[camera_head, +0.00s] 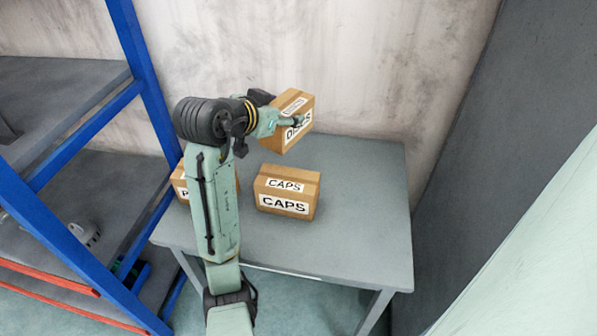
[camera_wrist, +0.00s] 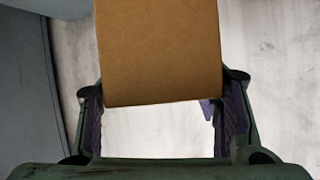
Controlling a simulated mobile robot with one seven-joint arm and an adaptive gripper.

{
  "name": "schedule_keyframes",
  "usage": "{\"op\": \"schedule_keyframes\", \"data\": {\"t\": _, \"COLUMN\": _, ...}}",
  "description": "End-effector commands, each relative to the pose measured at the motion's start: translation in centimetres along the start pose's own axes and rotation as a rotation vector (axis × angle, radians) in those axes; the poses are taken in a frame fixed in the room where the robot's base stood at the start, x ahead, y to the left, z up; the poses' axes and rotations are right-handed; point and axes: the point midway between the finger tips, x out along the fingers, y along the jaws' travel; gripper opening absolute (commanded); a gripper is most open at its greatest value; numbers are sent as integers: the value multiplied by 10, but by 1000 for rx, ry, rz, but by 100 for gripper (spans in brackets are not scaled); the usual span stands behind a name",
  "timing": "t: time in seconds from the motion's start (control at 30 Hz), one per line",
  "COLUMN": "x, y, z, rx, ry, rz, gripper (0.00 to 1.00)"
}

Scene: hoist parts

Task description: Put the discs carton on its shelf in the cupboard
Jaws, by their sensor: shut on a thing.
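A brown carton (camera_head: 293,108) with white labels is held in my gripper (camera_head: 300,121) above the back of the grey table. Its label is partly covered by a finger; the letters that show fit "DISCS". In the wrist view the carton (camera_wrist: 160,50) is a plain brown face between the two fingers of my gripper (camera_wrist: 162,118), which are shut on it. The carton appears tilted in the head view and clear of the table. No cupboard can be made out for certain.
A carton marked CAPS (camera_head: 286,190) stands on the grey table (camera_head: 350,230). Another carton (camera_head: 180,183), its label starting with P, is partly behind my arm. A blue-framed shelf rack (camera_head: 150,85) stands at the left. The table's right side is clear. A dark grey panel (camera_head: 490,130) rises at the right.

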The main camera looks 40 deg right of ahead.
Motion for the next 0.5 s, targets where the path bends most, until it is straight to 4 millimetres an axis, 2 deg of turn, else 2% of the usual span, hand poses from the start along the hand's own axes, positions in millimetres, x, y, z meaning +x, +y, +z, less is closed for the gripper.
{"op": "schedule_keyframes", "data": {"t": 0.3, "x": 22, "y": 6, "z": 42, "rx": -4, "ry": -1, "rz": 1, "gripper": 0}}
{"op": "schedule_keyframes", "data": {"t": 0.5, "x": 31, "y": 9, "z": 59, "rx": -3, "ry": 0, "rz": 1, "gripper": 0}}
